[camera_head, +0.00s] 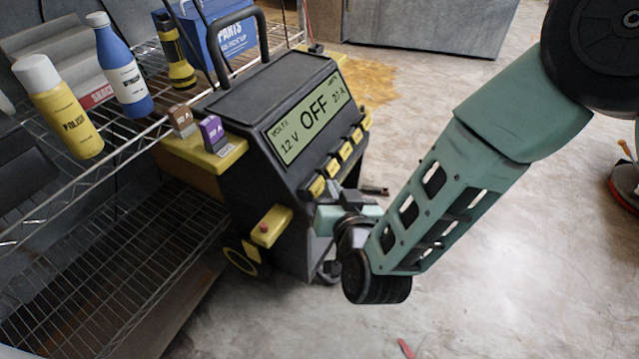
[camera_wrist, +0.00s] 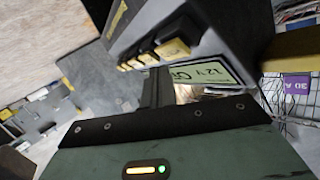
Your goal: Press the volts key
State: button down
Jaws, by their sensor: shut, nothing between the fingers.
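The black charger (camera_head: 285,95) has a pale green display (camera_head: 307,117) reading "12 V", "OFF" and an amps figure. Below it runs a row of yellow-faced keys, whose labels are too small to read, so I cannot confirm which is volts. The leftmost key (camera_head: 317,186) is nearest my gripper (camera_head: 334,194). In the wrist view the largest key (camera_wrist: 173,49) is just beyond and right of my shut, empty fingers (camera_wrist: 155,74). The display (camera_wrist: 205,73) lies to their right. I cannot tell whether the fingertips touch anything.
A wire shelf (camera_head: 75,215) on the left holds a yellow polish bottle (camera_head: 68,110), a blue bottle (camera_head: 122,70) and a flashlight (camera_head: 173,50). Brown (camera_head: 182,121) and purple (camera_head: 212,132) fuse blocks sit at the charger's left. Open floor (camera_head: 490,270) lies to the right.

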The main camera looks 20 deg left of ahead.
jog(key=shift+d+r, duration=0.1)
jog(key=shift+s+d+r+p, duration=0.1)
jog(key=shift+d+r+p, duration=0.3)
jog(key=shift+d, duration=0.3)
jog(key=shift+d+r+p, duration=0.35)
jog(key=shift+d+r, duration=0.1)
jog(key=shift+d, duration=0.2)
jog(key=shift+s+d+r+p, duration=0.1)
jog(key=shift+d+r+p, duration=0.3)
jog(key=shift+d, duration=0.3)
jog(key=s+d+r+n+g+h, duration=0.1)
jog(key=s+d+r+g+h, duration=0.3)
jog(key=d, duration=0.5)
jog(key=s+d+r+n+g+h+p, duration=0.15)
jog(key=s+d+r+g, duration=0.25)
jog(key=s+d+r, duration=0.4)
jog(key=s+d+r+g+h, duration=0.3)
jog(key=s+d+g+h, duration=0.1)
jog(key=d, duration=0.6)
notch_tip(320, 180, up, 33)
jog(key=p, duration=3.2)
jog(key=shift+w+a+f, duration=0.15)
jog(key=shift+a, duration=0.3)
